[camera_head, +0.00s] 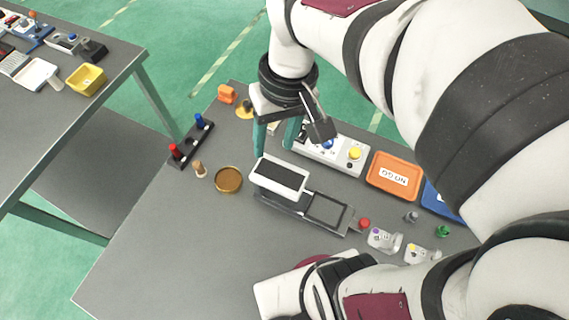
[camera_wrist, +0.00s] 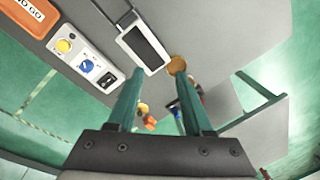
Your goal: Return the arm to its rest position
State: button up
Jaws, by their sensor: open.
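My gripper (camera_head: 274,151) hangs from my arm over the back of the grey table, fingers pointing down. Its two teal fingers are apart, with nothing between them. In the wrist view my gripper (camera_wrist: 160,71) also shows open and empty. The fingers appear above the table, behind a white device with a dark panel (camera_head: 279,176), which also shows in the wrist view (camera_wrist: 142,46). I cannot tell the exact height. My upper arm crosses the right side of the head view and hides part of the table.
A control box (camera_head: 353,163), an orange NO GO tray (camera_head: 374,180) and a blue tray (camera_head: 431,198) stand right of the gripper. A peg rack (camera_head: 190,149) and brass dish (camera_head: 228,180) lie left. Two small castings (camera_head: 383,240) (camera_head: 418,254) lie in front. The front-left table is clear.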

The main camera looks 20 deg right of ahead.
jog(key=s+a+f+m, duration=0.1)
jog(key=s+f+m, duration=0.1)
jog(key=s+m, duration=0.4)
jog(key=s, duration=0.5)
jog(key=shift+s+a, duration=0.3)
jog(key=shift+s, duration=0.05)
